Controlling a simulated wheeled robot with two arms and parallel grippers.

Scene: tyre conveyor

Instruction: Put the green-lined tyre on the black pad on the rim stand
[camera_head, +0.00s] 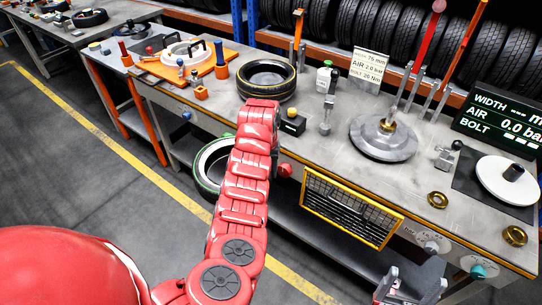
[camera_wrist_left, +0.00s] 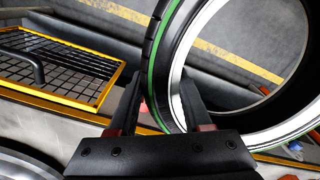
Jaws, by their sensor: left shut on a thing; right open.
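The green-lined tyre (camera_head: 205,180) hangs at the front of the bench, partly hidden behind my left arm. In the left wrist view the tyre (camera_wrist_left: 153,65) stands between the fingers of my left gripper (camera_wrist_left: 160,90), which is shut on its wall. In the head view my left gripper is mostly hidden by the arm. A round grey metal stand with a brass hub (camera_head: 383,138) is on the bench, right of the held tyre. A black pad (camera_head: 465,183) lies at the far right under a white disc (camera_head: 507,180). My right gripper (camera_head: 405,290) is open and empty at the bottom edge.
A yellow-lined tyre (camera_head: 266,79) lies on the bench. A yellow-framed grate (camera_head: 350,208) is on the bench front. Upright tools (camera_head: 425,50), a bottle (camera_head: 324,76) and a display (camera_head: 500,120) stand behind. Brass rings (camera_head: 437,200) lie near the right front edge.

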